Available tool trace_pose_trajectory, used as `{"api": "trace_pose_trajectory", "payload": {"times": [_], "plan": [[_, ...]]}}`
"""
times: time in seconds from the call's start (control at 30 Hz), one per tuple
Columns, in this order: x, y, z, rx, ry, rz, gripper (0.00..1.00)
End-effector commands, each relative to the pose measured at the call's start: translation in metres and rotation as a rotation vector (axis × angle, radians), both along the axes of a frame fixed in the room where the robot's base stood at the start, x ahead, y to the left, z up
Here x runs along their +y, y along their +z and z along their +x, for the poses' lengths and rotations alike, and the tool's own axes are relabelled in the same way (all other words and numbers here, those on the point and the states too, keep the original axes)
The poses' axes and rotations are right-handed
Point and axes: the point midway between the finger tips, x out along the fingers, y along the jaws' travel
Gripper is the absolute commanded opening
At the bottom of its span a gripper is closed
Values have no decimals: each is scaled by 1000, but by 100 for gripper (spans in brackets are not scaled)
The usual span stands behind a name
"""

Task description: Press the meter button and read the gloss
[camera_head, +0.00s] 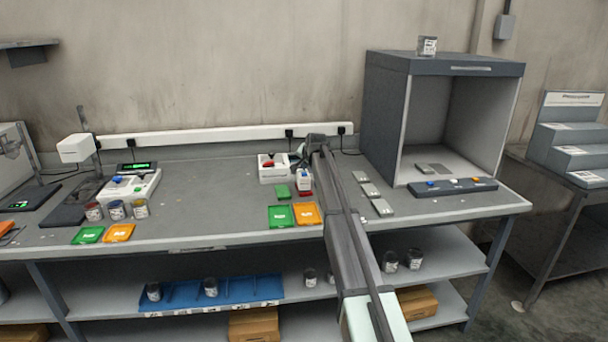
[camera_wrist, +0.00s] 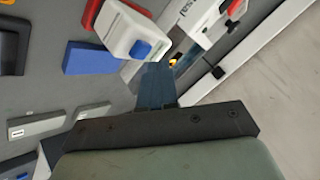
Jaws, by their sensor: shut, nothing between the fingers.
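A small white handheld unit with a blue button, which looks like the meter (camera_head: 304,182), stands on the bench near the back wall. In the wrist view the meter (camera_wrist: 118,28) shows its blue button (camera_wrist: 140,48) facing up and a red part at its far end. My gripper (camera_head: 300,158) is behind the meter in the head view, partly hidden by my arm. In the wrist view my gripper (camera_wrist: 158,70) is shut and empty, its tips close beside the blue button. I cannot tell whether they touch. No gloss reading is legible.
A white box with a red switch (camera_head: 272,169) stands left of the meter. Green (camera_head: 280,216) and orange (camera_head: 306,214) cards lie in front. Several grey blocks (camera_head: 370,190) and a grey booth (camera_head: 386,110) are to the right.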

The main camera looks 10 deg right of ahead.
Motion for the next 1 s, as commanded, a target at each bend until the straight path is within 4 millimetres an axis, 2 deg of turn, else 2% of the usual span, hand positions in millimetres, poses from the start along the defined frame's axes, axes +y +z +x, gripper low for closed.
{"api": "trace_pose_trajectory", "payload": {"times": [0.23,1.0], "plan": [[0,-7,0,0,0,0,0],[0,-10,0,0,0,0,0]]}}
